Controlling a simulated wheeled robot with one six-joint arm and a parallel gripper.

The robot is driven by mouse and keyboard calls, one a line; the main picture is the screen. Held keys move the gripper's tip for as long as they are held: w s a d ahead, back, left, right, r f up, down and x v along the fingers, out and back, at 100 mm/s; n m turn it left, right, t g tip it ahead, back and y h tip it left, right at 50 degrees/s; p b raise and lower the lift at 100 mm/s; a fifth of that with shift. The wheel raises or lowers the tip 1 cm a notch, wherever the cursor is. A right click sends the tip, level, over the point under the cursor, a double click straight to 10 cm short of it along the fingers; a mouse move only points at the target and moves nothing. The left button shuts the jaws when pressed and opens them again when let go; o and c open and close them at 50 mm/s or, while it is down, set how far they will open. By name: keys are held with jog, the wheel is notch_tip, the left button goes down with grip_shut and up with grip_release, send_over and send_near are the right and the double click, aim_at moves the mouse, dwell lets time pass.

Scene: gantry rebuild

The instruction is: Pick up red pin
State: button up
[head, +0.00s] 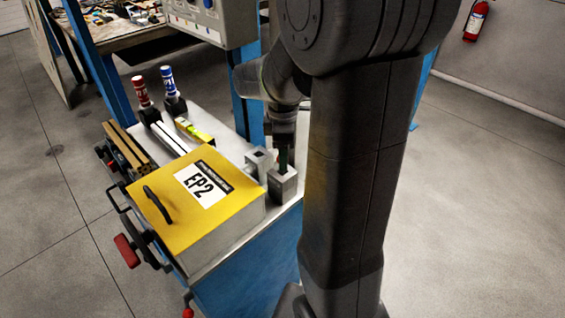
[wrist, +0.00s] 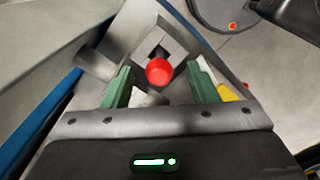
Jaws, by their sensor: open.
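The red pin (wrist: 159,71) shows its round red end in the wrist view, over a grey metal block (wrist: 165,35) with a dark opening. My gripper (wrist: 160,88) is open. Its two green fingers stand left and right of the pin's line, with gaps on both sides. In the head view my gripper (head: 285,158) is low over a grey block (head: 283,186) at the table's right edge. The red pin cannot be seen there. I cannot tell how deep the pin sits.
A second grey block (head: 259,161) stands just left of the first. A yellow-topped EP2 box (head: 195,199) fills the table's front. A blue post (head: 247,105) rises close behind my gripper.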

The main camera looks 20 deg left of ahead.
notch_tip(320, 180, down, 3)
jog(key=shift+a+f, duration=0.1)
jog(key=shift+f, duration=0.05)
jog(key=shift+c, duration=0.2)
jog(key=c, duration=1)
jog(key=shift+c, duration=0.2)
